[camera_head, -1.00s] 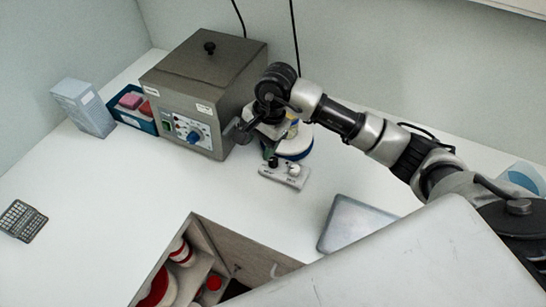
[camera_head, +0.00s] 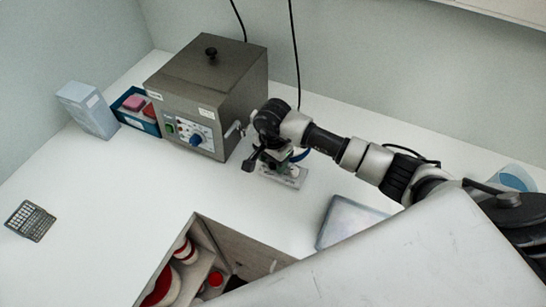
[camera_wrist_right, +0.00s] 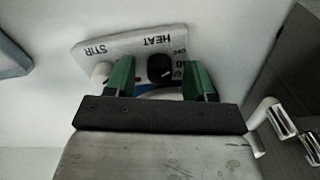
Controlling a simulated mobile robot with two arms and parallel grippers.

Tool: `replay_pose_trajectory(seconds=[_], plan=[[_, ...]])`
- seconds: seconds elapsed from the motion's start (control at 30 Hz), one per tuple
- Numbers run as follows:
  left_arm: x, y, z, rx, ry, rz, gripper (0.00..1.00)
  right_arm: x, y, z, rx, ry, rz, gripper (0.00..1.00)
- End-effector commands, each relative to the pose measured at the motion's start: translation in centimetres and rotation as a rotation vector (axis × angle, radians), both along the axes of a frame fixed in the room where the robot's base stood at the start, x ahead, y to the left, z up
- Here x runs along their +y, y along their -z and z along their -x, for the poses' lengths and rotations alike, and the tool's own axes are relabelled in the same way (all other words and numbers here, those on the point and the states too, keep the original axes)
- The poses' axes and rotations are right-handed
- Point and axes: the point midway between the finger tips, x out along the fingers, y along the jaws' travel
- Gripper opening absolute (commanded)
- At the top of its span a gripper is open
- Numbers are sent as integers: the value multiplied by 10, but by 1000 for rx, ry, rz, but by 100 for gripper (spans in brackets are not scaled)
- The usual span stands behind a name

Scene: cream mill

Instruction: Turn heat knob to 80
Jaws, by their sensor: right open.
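The stirring hotplate's sloped white panel (camera_head: 284,174) shows beneath my right gripper in the head view; the arm hides most of the rest. In the right wrist view the panel (camera_wrist_right: 125,48) appears upside down, with the words STIR and HEAT. The black heat knob (camera_wrist_right: 160,68) has a pale pointer mark, and the white stir knob (camera_wrist_right: 101,72) is beside it. My right gripper (camera_head: 271,160) is open. In the wrist view its green fingers (camera_wrist_right: 160,80) appear on either side of the heat knob, without clear contact. The pointer's exact setting is unreadable. My left gripper is out of view.
A grey metal box (camera_head: 205,75) with a lid and control knobs stands close left of my gripper. A blue tray (camera_head: 136,112) and a pale carton (camera_head: 88,110) stand farther left. A shallow metal tray (camera_head: 345,219) lies to the right.

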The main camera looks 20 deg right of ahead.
Motion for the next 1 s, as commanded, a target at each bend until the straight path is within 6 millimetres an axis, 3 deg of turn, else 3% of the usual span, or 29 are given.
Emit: replay_pose_trajectory(seconds=[0.3, 0.63, 1.0], plan=[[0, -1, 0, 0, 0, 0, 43, 0, 3, 0, 0, 0, 0, 54], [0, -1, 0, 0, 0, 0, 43, 0, 3, 0, 0, 0, 0, 5], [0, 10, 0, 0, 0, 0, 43, -1, 3, 0, 0, 140, 0, 5]])
